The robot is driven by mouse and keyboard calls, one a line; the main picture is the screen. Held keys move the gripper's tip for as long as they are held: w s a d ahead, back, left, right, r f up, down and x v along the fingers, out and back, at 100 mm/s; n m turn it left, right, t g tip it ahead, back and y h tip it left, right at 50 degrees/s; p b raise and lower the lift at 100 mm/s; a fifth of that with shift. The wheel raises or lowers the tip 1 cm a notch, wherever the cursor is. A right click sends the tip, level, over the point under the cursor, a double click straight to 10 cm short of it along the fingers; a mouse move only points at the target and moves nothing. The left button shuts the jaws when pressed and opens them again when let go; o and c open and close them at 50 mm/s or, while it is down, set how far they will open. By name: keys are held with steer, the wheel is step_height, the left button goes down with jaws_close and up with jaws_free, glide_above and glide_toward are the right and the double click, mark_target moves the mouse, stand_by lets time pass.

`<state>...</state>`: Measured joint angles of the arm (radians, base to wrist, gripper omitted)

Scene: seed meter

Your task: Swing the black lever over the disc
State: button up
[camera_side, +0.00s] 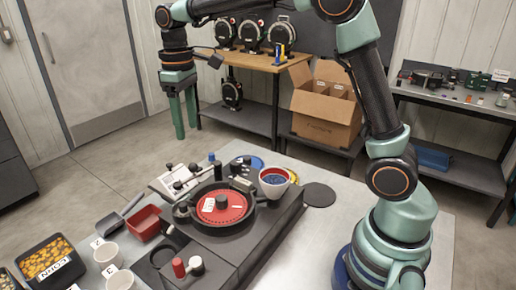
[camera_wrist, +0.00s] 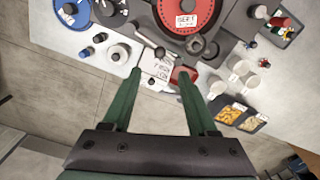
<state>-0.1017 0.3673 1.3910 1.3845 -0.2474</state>
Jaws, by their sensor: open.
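The red disc (camera_side: 222,206) with a white label sits in a round black housing on a dark grey base. It also shows at the top of the wrist view (camera_wrist: 186,14). A black arm-like part with a round end (camera_side: 182,208), which looks like the black lever, lies at the left rim of the disc housing. In the wrist view its round end (camera_wrist: 203,48) seems to be just below the disc. My gripper (camera_side: 186,131) hangs behind and above the bench, apart from the disc. Its two green fingers (camera_wrist: 161,72) are spread with nothing held between them.
A bowl of blue seeds (camera_side: 273,180) stands right of the disc. A red-topped knob (camera_side: 179,267) is on the front of the base. A red tray (camera_side: 145,222), white cups (camera_side: 107,255) and a black tray of yellow seeds (camera_side: 48,262) are left. A cardboard box (camera_side: 322,115) stands behind.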

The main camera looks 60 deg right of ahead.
mark_target(192, 164)
step_height(192, 164, down, 10)
stand_by(0.4)
jaws_close()
steer(key=shift+r, duration=0.1)
stand_by(1.2)
